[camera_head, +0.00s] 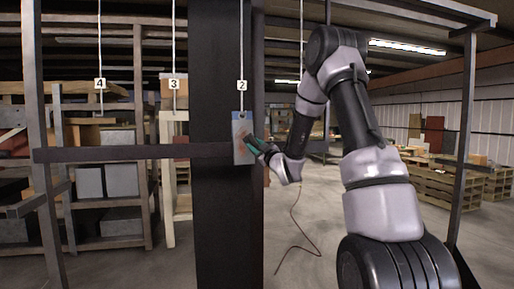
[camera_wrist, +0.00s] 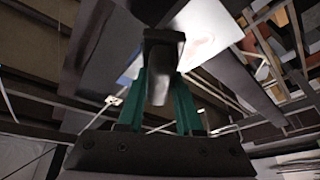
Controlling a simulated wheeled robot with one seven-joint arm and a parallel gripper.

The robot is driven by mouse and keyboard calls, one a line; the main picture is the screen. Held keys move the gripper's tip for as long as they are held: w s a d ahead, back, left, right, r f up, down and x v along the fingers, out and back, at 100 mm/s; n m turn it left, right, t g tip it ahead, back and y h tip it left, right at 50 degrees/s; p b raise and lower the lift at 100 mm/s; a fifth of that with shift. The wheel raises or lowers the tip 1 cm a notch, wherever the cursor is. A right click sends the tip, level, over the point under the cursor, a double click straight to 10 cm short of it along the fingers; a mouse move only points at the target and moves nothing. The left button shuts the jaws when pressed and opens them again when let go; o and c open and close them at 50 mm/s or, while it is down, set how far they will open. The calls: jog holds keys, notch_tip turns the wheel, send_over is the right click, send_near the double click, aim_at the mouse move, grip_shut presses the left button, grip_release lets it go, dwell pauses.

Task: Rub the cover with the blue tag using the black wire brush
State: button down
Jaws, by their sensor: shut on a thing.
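A grey-blue flat cover (camera_head: 239,153) with a reddish-brown patch hangs upright on a cord under a label marked 2. I cannot make out a separate blue tag on it. My gripper (camera_head: 256,147), with green fingers, is at the cover's right edge, level with the patch. In the wrist view my gripper (camera_wrist: 160,82) is shut on a dark block-like thing, the black wire brush (camera_wrist: 162,48). Its bristles cannot be made out. The cover (camera_wrist: 205,32) shows behind the brush with a reddish tint. I cannot tell whether the brush touches it.
A wide dark column (camera_head: 222,215) stands behind the cover, and a dark horizontal bar (camera_head: 120,153) runs left from there. More cords hang with labels 3 (camera_head: 174,85) and 4 (camera_head: 100,84). Shelves with boxes (camera_head: 105,180) stand left. A thin cable (camera_head: 292,240) hangs to the floor.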

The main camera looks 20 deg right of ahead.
jog(key=shift+a+r, duration=0.9)
jog(key=shift+a, duration=2.45)
jog(key=shift+w+d, duration=0.1)
jog(key=shift+d, duration=3.7)
jog(key=shift+w+r, duration=0.15)
jog(key=shift+r, duration=0.9)
jog(key=a, duration=0.7)
jog(key=shift+a+f, duration=0.15)
jog(key=shift+a, duration=0.2)
jog(key=shift+s, duration=0.25)
jog(key=shift+s+r, duration=0.15)
jog(key=shift+s, duration=1.3)
jog(key=shift+s+r, duration=0.15)
jog(key=shift+s, duration=1.3)
